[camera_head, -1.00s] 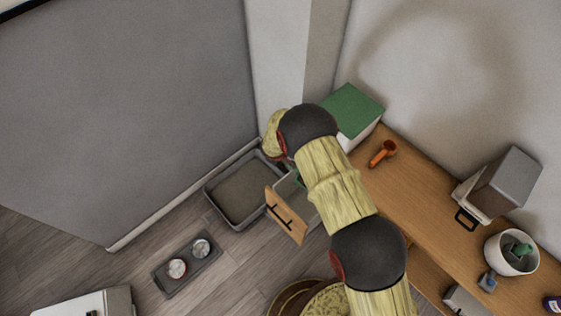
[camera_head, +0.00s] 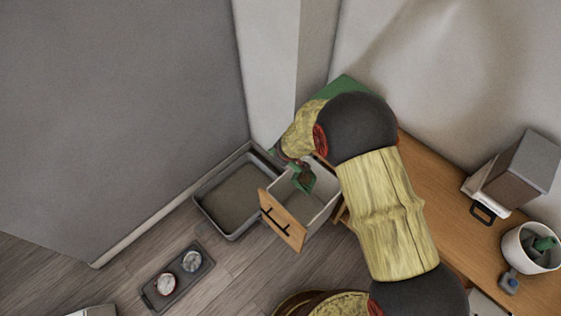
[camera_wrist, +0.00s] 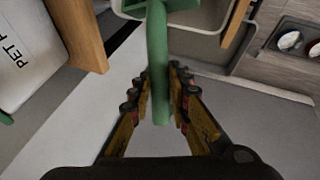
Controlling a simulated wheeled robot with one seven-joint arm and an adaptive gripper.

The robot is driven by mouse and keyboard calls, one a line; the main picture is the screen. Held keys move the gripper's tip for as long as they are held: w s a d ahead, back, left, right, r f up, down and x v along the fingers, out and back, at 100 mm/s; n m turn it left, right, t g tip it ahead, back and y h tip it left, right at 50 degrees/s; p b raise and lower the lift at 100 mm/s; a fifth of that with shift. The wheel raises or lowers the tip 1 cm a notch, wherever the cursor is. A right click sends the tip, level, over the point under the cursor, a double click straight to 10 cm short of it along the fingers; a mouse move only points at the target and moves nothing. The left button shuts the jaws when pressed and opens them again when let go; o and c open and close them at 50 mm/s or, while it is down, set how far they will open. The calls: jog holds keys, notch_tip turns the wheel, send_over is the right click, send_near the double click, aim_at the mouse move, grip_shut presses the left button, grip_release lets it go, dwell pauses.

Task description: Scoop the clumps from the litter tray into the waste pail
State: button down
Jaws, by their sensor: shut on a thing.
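The grey litter tray (camera_head: 238,193) lies on the floor by the wall, with a flat grey-brown fill; I cannot make out clumps. My gripper (camera_wrist: 160,88) is shut on the handle of a green scoop (camera_wrist: 157,55). In the head view the scoop (camera_head: 303,180) shows at the open drawer (camera_head: 318,206), just right of the tray; I cannot tell whether it is inside or above it. My arm partly covers the gripper there. A white round pail (camera_head: 518,262) with something green in it stands on the wooden counter at the right; I cannot tell whether it is the waste pail.
The drawer's wooden front (camera_head: 283,220) sticks out near the tray. A tray with two bowls (camera_head: 178,275) lies on the floor in front. A white box lettered "PET" (camera_wrist: 30,50) is close at the left in the wrist view. A grey-and-brown container (camera_head: 515,172) stands on the counter.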

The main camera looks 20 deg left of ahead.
jog(key=shift+s+d+r+m+y+b, duration=0.15)
jog(key=shift+d+r+y+b, duration=0.45)
jog(key=shift+b, duration=1.5)
jog(key=shift+w+d+r+m+y+b, duration=0.1)
jog(key=shift+d+r+y+b, duration=0.5)
jog(key=shift+b, duration=1.5)
jog(key=shift+s+d+r+m+y+b, duration=0.25)
jog(key=shift+d+y+b, duration=0.65)
jog(key=shift+b, duration=1.2)
jog(key=shift+w+d+r+y+b, duration=0.1)
jog(key=shift+d+y+b, duration=0.05)
jog(key=shift+d+b, duration=0.35)
jog(key=shift+w+d+r+y+b, duration=0.1)
jog(key=shift+d+y+b, duration=0.05)
jog(key=shift+d+b, duration=0.35)
jog(key=shift+s+d+r+m+t+y+b, duration=0.1)
jog(key=shift+d+r+m+t+y+b, duration=0.1)
jog(key=shift+d+y+b, duration=0.55)
jog(key=shift+d+r+m+t+y+b, duration=0.2)
jog(key=shift+d+y, duration=0.3)
jog(key=shift+d, duration=0.55)
jog(key=shift+s+d+r+m+t+y+b, duration=0.1)
jog(key=shift+d+r+y+b, duration=0.1)
jog(key=shift+d+y+b, duration=0.55)
jog(key=shift+d, duration=0.1)
